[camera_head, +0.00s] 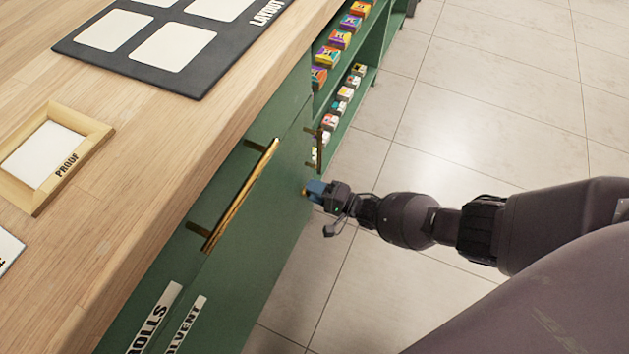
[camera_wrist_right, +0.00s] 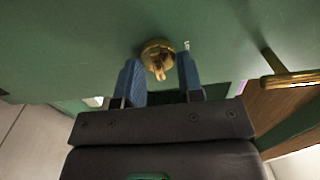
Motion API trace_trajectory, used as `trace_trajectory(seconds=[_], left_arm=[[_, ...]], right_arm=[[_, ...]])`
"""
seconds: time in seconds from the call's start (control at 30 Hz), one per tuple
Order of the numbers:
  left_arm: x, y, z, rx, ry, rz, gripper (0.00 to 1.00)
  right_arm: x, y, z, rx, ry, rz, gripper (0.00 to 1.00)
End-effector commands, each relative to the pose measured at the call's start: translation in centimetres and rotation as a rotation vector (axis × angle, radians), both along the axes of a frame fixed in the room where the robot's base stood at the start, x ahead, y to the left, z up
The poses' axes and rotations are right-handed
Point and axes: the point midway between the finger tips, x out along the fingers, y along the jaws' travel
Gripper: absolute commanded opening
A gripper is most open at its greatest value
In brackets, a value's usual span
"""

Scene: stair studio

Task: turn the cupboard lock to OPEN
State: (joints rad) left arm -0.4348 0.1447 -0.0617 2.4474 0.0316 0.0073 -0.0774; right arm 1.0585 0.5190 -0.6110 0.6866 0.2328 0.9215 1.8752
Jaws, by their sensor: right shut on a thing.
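The cupboard lock (camera_wrist_right: 157,50) is a round brass piece with a small turning key or knob on the green cupboard door (camera_head: 262,235). In the head view only a sliver of brass shows at my fingertips. My right gripper (camera_head: 314,190) reaches the door from the right. A small pale mark (camera_wrist_right: 187,45) sits on the door beside the lock, too small to read. My left gripper is not in view.
A long brass handle (camera_head: 242,195) sticks out left of my gripper. A shorter handle (camera_head: 319,145) is just beyond it. Green shelves with small colored boxes (camera_head: 340,40) stand farther back. The wooden worktop (camera_head: 130,180) overhangs at left. Tiled floor (camera_head: 450,100) is clear.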

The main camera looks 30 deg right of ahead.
Motion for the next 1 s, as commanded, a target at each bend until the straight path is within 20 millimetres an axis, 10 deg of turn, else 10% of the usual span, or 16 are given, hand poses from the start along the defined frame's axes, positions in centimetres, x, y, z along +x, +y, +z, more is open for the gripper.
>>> trace_trajectory(seconds=[0.33,0.37,0.47,1.0], left_arm=[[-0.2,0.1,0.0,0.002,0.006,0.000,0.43],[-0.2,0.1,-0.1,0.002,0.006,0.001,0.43],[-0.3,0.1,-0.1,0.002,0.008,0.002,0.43],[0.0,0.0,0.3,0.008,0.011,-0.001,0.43]], right_arm=[[-0.1,0.2,-0.1,0.003,0.002,0.002,0.11],[-0.1,0.2,-0.1,0.003,0.002,0.002,0.39],[-0.1,0.2,-0.1,0.003,0.002,0.002,0.54],[-2.0,-1.7,0.2,-0.001,0.001,-0.001,0.54]])
